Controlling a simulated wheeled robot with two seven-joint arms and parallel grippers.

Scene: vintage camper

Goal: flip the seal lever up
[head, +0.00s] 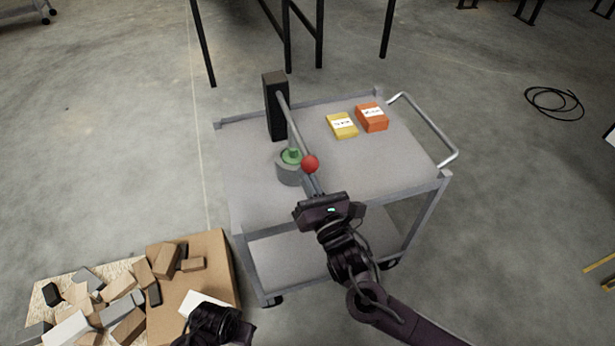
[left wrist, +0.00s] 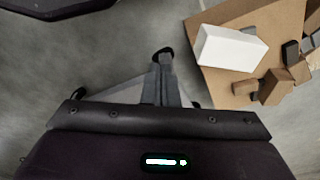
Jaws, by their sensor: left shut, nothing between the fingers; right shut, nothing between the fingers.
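The seal lever is a grey bar (head: 293,125) running from the top of a black post (head: 274,105) toward me, with a red ball (head: 310,163) at its near end. It slants down over a grey cylinder (head: 290,173) with a green top (head: 291,156), all on the cart. My right gripper (head: 316,182) is shut and empty, its fingertips just below the red ball in the picture; I cannot tell whether they touch it. My left gripper (left wrist: 163,58) is shut and empty, over the floor; in the head view only its dark wrist shows at the bottom.
The grey cart (head: 251,205) carries a yellow box (head: 342,126) and an orange box (head: 372,118) right of the lever. A handle (head: 432,131) sticks out on its right. Cardboard (head: 215,262) with several loose blocks lies on the floor at left. A black cable (head: 556,103) lies far right.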

